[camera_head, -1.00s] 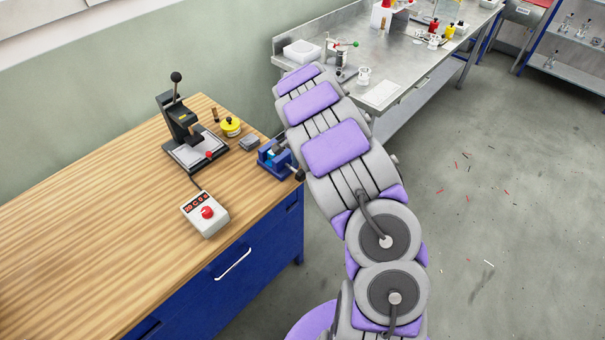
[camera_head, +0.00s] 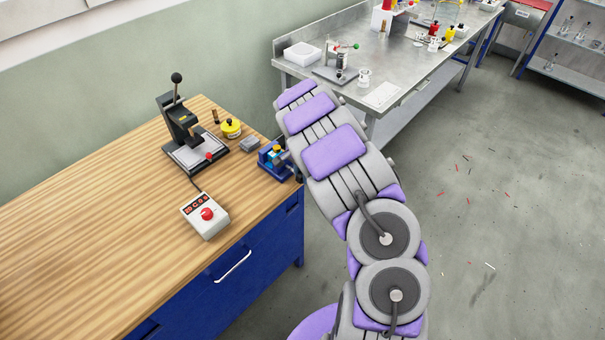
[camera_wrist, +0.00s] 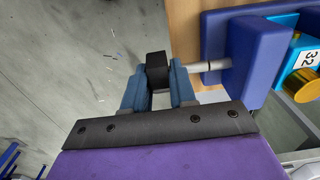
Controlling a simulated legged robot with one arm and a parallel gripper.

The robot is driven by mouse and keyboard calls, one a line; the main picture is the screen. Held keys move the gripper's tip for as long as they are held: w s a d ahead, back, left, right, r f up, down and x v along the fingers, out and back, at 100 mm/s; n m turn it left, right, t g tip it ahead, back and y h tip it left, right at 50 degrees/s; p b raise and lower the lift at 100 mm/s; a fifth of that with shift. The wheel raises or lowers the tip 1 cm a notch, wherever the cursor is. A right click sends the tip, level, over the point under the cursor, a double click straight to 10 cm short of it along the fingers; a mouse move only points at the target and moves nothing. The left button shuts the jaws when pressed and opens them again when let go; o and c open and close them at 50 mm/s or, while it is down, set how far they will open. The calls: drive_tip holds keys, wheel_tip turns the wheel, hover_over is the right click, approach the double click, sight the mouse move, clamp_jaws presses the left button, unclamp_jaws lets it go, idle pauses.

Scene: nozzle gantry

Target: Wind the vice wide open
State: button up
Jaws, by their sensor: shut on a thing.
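The blue vice (camera_head: 272,163) sits at the right front corner of the wooden bench. In the wrist view its blue body and jaw (camera_wrist: 240,50) fill the upper right. A silver spindle (camera_wrist: 207,66) comes out of it to a black knob (camera_wrist: 157,70). My gripper (camera_wrist: 159,77) is shut on this knob, one blue finger on each side. A light blue block (camera_wrist: 300,58) marked 32, with a brass cylinder (camera_wrist: 302,84), is at the vice beyond the near jaw. The jaw gap is not clear. My arm hides my gripper in the head view.
A steel table (camera_head: 400,70) with several items is behind my arm. The floor at right is open.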

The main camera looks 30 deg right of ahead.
drive_tip(key=shift+a, duration=0.1)
clamp_jaws()
drive_tip(key=shift+a, duration=0.1)
drive_tip(key=shift+a+h, duration=0.1)
drive_tip(key=shift+h, duration=0.6)
drive_tip(key=shift+s+f+t, duration=0.1)
drive_tip(key=shift+s+t, duration=0.05)
drive_tip(key=shift+t, duration=0.15)
drive_tip(key=h+b, duration=0.2)
drive_tip(key=t+h+b, duration=0.1)
drive_tip(key=shift+a+f, duration=0.2)
drive_tip(key=shift+f, duration=0.05)
drive_tip(key=h+b, duration=0.1)
drive_tip(key=b, duration=0.2)
drive_tip(key=shift+a+t+h, duration=0.1)
drive_tip(key=shift+t+h, duration=0.2)
drive_tip(key=shift+s+r, duration=0.1)
